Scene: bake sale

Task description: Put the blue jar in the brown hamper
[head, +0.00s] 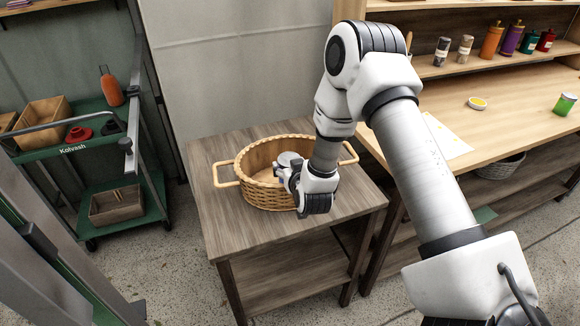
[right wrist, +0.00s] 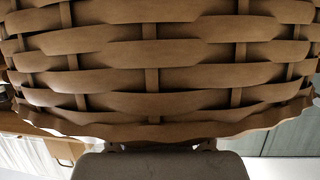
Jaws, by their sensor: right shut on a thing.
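The brown hamper (head: 262,191) is a round woven basket with a side handle at each end. It stands upright on a small wooden table, and its weave fills most of the right wrist view (right wrist: 150,75). My right gripper (head: 286,172) is at the hamper's near right side, by the rim. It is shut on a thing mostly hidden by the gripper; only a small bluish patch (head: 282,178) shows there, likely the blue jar. I cannot tell how far the jar is inside the hamper. My left gripper is not in view.
The small table's top (head: 222,235) is bare around the hamper. A wooden counter (head: 510,110) with a yellow bowl (head: 477,103), a green jar (head: 565,104) and a shelf of bottles stands at the right. A green cart (head: 85,147) with crates stands at the left.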

